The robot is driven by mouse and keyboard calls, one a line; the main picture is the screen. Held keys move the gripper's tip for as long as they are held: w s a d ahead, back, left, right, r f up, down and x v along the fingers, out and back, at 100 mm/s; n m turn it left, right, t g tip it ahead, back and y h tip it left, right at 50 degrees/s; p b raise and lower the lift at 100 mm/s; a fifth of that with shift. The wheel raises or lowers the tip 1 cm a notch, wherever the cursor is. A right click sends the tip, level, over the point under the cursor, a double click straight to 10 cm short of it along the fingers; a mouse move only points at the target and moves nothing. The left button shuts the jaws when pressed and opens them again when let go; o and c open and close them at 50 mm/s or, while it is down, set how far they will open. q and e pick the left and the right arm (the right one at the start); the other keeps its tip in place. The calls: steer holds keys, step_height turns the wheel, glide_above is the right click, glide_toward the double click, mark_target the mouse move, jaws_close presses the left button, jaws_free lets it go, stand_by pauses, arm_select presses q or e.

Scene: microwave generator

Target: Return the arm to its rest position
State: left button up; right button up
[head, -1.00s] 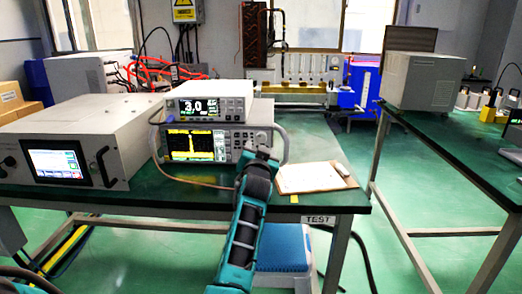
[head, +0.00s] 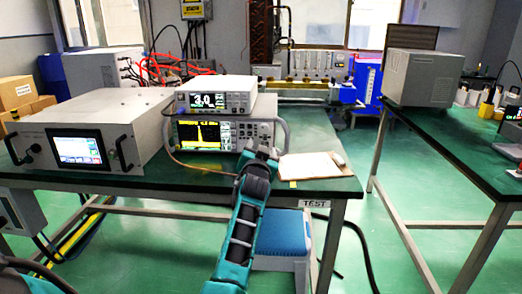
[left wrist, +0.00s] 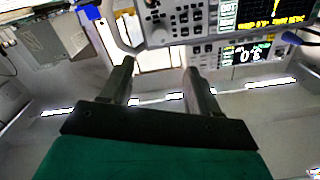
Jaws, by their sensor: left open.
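My left arm, teal and black, reaches up the middle of the head view. Its dark end, with the left gripper (head: 262,150), is in front of the right side of the lower measuring instrument (head: 197,137). In the left wrist view the left gripper (left wrist: 157,75) shows two dark fingers spread apart, with nothing between them. That view is upside down; the lower instrument (left wrist: 180,25) and its handle lie beyond the fingers. I cannot tell the exact gap to them. My right gripper is not in view.
A green-topped table (head: 340,187) holds a large white unit (head: 100,130), the stacked instruments and a clipboard (head: 308,165). A blue stool (head: 283,232) stands below its front edge. A second table (head: 440,142) with a grey box (head: 420,78) is at right. Green floor lies between the tables.

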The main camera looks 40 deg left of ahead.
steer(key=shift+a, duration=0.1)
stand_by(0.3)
arm_select(q)
steer(key=s+d+f+m+g+h, duration=0.3)
steer(key=s+d+f+h, duration=0.5)
steer(key=s+d+f, duration=0.95)
steer(key=s+d+f+m+g+h, duration=0.1)
steer(key=s+d+f+h, duration=0.1)
steer(key=s+d+f, duration=0.3)
steer(key=s+d+f+m+h, duration=0.1)
steer(key=s+d+h, duration=0.15)
steer(key=s, duration=0.45)
steer(key=s+a+r+y+p, duration=0.1)
steer(key=s+r+p, duration=0.2)
steer(key=r+p, duration=0.4)
steer(key=p, duration=0.5)
steer(key=shift+r+n+g, duration=0.25)
steer(key=shift+n+g, duration=0.05)
steer(key=shift+g, duration=0.1)
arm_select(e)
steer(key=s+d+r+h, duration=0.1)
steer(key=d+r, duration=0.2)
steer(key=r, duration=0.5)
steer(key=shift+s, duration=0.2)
arm_select(q)
steer(key=shift+y, duration=0.25)
